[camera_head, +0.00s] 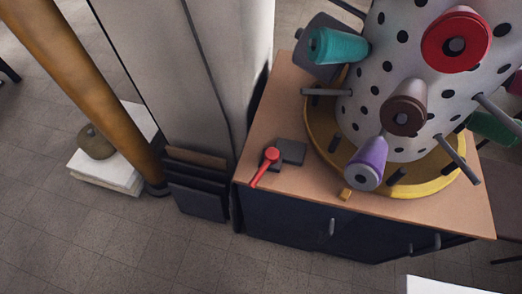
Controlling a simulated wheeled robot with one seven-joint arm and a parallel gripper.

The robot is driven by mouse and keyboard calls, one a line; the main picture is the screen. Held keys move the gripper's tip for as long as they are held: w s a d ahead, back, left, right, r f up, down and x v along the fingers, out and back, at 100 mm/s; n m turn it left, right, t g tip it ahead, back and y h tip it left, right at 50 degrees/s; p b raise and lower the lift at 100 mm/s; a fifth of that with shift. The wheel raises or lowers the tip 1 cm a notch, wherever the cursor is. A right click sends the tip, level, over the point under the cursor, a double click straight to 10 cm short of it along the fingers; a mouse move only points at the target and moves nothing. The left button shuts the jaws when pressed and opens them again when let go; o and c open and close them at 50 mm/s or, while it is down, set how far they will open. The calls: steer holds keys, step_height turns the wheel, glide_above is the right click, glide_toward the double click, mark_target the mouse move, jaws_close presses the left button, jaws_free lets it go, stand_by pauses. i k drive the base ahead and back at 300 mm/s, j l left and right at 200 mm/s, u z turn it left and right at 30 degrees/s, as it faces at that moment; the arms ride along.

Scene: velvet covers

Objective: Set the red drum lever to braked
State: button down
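The red lever (262,167) sits on top of the cabinet, left of the drum. Its round red hub (271,154) is at the upper end, on a dark grey plate (292,152). Its handle points down and left, toward the cabinet's front edge. The drum (395,70) is pale with dark holes and stands on a yellow round base (418,187). A small orange-yellow block (345,194) sits at the front of the base. I cannot read any braked marking. My gripper is not in view.
Thread spools, red (440,55), teal (338,46), brown (407,103) and purple (366,165), stick out from the drum on pegs. A bare peg (322,92) juts left above the cabinet top (263,118). An orange-brown pole (90,85) stands at the left.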

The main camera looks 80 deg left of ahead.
mark_target(272, 154)
steer(key=u, duration=1.55)
steer(key=k+j, duration=0.15)
steer(key=j, duration=0.1)
